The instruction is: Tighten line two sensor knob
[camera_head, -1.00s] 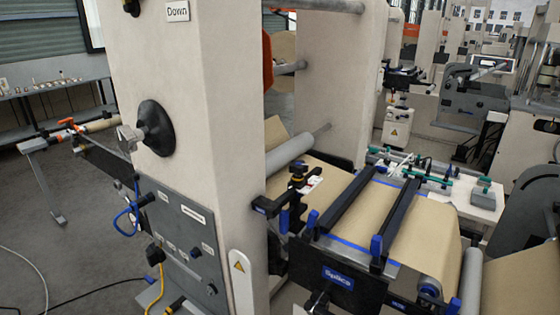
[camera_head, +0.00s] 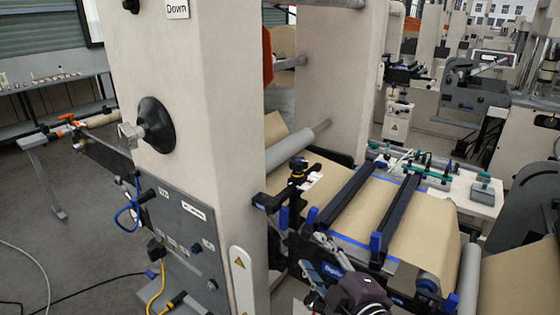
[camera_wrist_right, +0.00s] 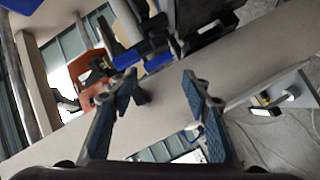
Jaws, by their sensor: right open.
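A sensor unit (camera_head: 298,172), black with a yellow band, stands on a black bracket (camera_head: 265,202) beside the beige post in the head view. Its knob is too small to tell apart there. My right gripper (camera_head: 312,256) is low in front of the blue-labelled splice table, below the sensor and apart from it. Its fingers are open and look empty. In the right wrist view, the open fingers (camera_wrist_right: 158,85) spread before the beige post, with black and blue parts above them. My left gripper is not in view.
The beige post (camera_head: 190,80) carries a big black knob (camera_head: 155,127) and a grey panel (camera_head: 185,225) with cables. A white tool table (camera_head: 480,205) stands behind.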

